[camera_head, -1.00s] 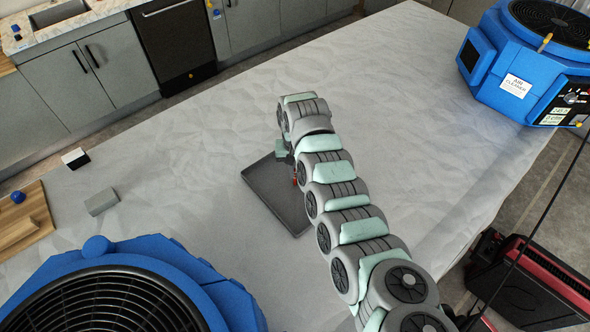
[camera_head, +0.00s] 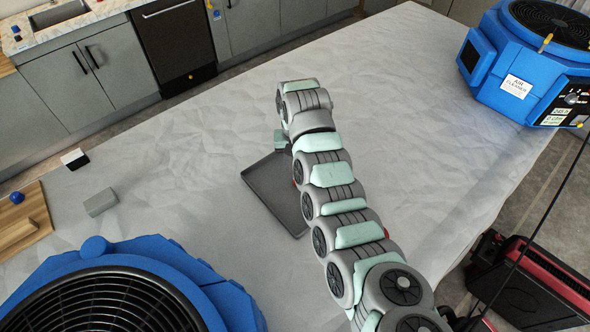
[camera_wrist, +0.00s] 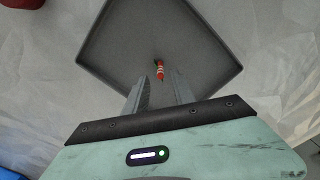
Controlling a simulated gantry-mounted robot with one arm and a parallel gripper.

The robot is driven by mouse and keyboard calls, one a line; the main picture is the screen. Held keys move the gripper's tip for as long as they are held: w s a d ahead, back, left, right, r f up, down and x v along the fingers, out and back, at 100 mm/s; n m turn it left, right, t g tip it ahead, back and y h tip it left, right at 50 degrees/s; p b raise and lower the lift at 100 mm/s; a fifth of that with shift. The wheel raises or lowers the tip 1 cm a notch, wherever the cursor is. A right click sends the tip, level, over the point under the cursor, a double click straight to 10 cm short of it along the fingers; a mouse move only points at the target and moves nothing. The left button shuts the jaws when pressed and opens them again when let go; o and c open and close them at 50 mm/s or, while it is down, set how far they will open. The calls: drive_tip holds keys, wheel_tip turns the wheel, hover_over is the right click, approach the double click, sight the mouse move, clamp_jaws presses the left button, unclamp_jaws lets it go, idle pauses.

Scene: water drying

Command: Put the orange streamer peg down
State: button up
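The small orange-red peg (camera_wrist: 160,72) with pale bands shows in the wrist view at the dark grey tray (camera_wrist: 210,45). I cannot tell whether it stands upright or lies tilted. My gripper (camera_wrist: 160,80) has its two grey fingers apart, with the peg seen in the gap near the fingertips and clear space on both sides of it. In the head view the tray (camera_head: 266,190) lies on the pale table, and my arm covers its right part. My gripper is mostly hidden behind my wrist there.
A blue fan unit (camera_head: 160,262) stands at the front left, and a blue air cleaner (camera_head: 510,75) at the back right. A wooden board (camera_head: 25,215), a grey block (camera_head: 101,202) and a black-and-white block (camera_head: 75,158) are at the left. The table behind the tray is clear.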

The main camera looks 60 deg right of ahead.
wheel_tip(320, 180, up, 8)
drive_tip(key=shift+p, duration=0.35)
idle(0.5)
